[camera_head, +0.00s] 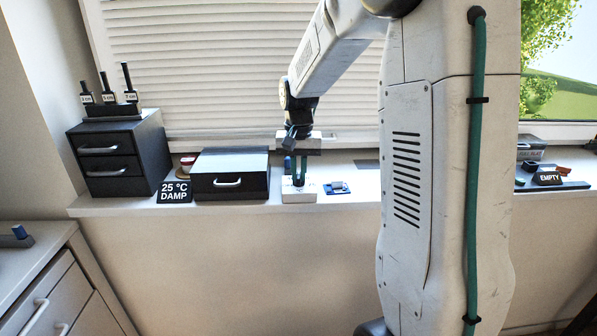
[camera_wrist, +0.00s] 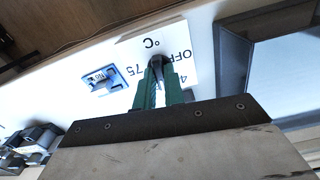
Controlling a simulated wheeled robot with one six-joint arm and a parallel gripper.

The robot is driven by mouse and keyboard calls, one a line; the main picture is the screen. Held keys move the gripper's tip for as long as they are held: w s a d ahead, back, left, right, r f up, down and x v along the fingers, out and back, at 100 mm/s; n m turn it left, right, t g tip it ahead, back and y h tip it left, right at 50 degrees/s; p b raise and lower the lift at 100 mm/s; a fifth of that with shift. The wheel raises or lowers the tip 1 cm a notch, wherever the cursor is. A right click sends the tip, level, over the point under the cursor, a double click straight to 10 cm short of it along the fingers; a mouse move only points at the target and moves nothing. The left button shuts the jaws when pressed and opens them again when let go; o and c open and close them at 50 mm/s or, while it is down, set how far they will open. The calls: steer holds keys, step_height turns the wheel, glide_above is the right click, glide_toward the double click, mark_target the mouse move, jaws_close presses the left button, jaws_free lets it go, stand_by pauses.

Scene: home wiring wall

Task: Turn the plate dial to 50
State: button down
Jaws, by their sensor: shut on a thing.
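The plate dial's white block (camera_head: 299,196) stands on the window sill, right of the black drawer box. In the wrist view its white face (camera_wrist: 128,58) carries "°C", "OFF", "75" and a partly covered "4". My gripper (camera_head: 299,181) points down onto it. In the wrist view its green fingers (camera_wrist: 157,75) are shut on the dark dial knob (camera_wrist: 154,60). The fingers hide much of the knob and part of the scale, so the setting cannot be read.
A black drawer box (camera_head: 231,172) stands close left of the dial, with a "25 °C DAMP" sign (camera_head: 174,191) beside it. A taller drawer unit (camera_head: 117,158) stands farther left. Blinds (camera_head: 190,70) hang behind.

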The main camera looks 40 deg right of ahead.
mark_target(299, 175)
steer(key=m, duration=0.5)
steer(key=shift+r+m, duration=0.1)
steer(key=shift+m, duration=0.2)
stand_by(0.5)
steer(key=c, duration=1.5)
jaws_free()
step_height(299, 175, up, 8)
steer(key=shift+f, duration=0.1)
